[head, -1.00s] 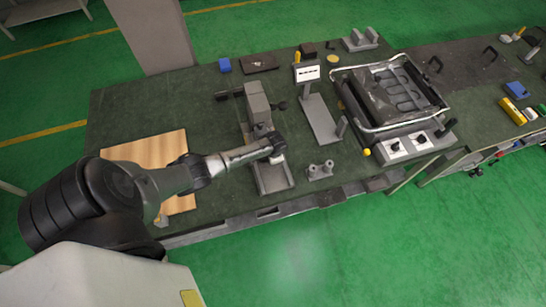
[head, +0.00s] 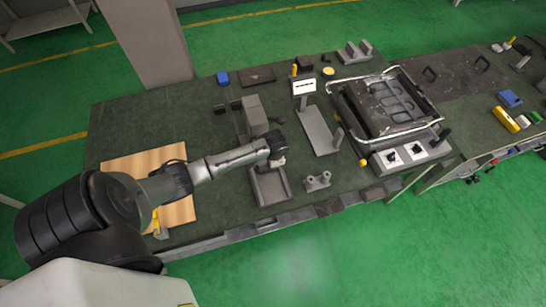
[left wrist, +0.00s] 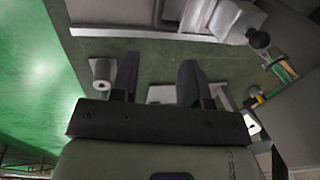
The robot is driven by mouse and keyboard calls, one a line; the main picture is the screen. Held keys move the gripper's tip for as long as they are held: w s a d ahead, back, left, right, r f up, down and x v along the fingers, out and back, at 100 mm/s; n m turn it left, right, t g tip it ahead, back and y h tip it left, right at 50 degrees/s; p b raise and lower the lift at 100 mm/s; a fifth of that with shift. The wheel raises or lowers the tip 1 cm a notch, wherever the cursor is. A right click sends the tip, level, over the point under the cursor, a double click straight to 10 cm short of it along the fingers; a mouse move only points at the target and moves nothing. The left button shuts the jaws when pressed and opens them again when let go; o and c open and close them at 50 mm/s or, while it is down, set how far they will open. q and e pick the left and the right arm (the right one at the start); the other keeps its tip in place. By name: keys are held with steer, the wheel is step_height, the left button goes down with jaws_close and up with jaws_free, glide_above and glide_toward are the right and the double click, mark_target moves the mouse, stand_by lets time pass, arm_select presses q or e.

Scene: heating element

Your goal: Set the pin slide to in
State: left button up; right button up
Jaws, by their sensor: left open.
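I cannot tell for certain which part is the pin slide. A grey fixture with an upright block (head: 255,112) and a shallow tray (head: 287,187) stands at the middle of the bench. My left gripper (head: 277,157) is over this fixture, between block and tray, with its fingers mostly hidden in the head view. In the left wrist view, the left gripper (left wrist: 157,78) has its fingers apart, with nothing seen held between them. A grey block (left wrist: 232,20) with a black ball knob (left wrist: 259,40) shows beyond the fingertips. My right gripper is not in view.
A small two-post grey part (head: 317,181) sits right of the tray. A grey stand with a white label (head: 304,87) and a heating unit with a wire frame (head: 390,106) stand further right. A wooden board (head: 135,165) lies left. The bench front edge is close.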

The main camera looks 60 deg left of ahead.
arm_select(q)
steer(key=shift+s+d+r, duration=0.1)
steer(key=shift+d+r, duration=0.1)
steer(key=shift+r, duration=0.75)
